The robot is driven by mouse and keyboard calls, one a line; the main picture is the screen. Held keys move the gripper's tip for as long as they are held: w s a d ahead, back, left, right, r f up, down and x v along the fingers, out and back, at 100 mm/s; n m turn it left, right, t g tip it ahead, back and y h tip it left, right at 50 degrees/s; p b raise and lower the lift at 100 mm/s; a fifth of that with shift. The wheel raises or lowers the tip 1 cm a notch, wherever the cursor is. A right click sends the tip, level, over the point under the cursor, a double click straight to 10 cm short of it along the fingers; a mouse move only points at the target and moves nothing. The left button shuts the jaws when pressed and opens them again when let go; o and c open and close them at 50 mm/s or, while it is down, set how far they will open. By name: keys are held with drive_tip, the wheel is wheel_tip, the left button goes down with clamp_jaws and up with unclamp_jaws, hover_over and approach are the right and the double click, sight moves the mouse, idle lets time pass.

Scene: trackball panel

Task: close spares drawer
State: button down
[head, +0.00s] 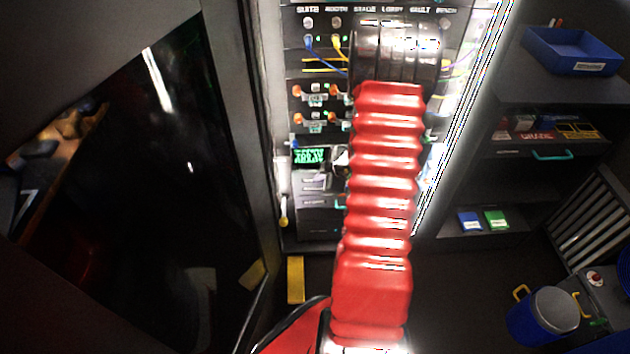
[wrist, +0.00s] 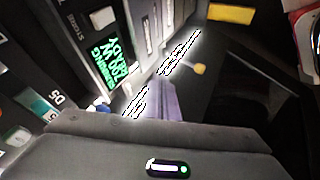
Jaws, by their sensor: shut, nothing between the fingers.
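A drawer with a teal handle (head: 552,154) stands pulled out of the dark shelf unit on the right in the head view. Small red, white and yellow-framed items lie in it. Its front label is too small to read, so I cannot tell for certain that it is the spares drawer. My gripper (wrist: 167,92) shows in the wrist view as a grey housing with a green light and purplish fingers, shut and empty. It is beside the rack, apart from that drawer. In the head view my red arm hides the gripper.
The rack panel (head: 310,75) with cables and a green screen (head: 310,156) is behind my arm. A blue bin (head: 570,52) sits above the open drawer. Blue and green boxes (head: 497,219) lie below it. A blue bucket (head: 545,315) stands at lower right.

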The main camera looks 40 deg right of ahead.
drive_tip(key=shift+s+r, duration=0.4)
drive_tip(key=shift+r, duration=0.1)
drive_tip(key=c, duration=2.5)
unclamp_jaws()
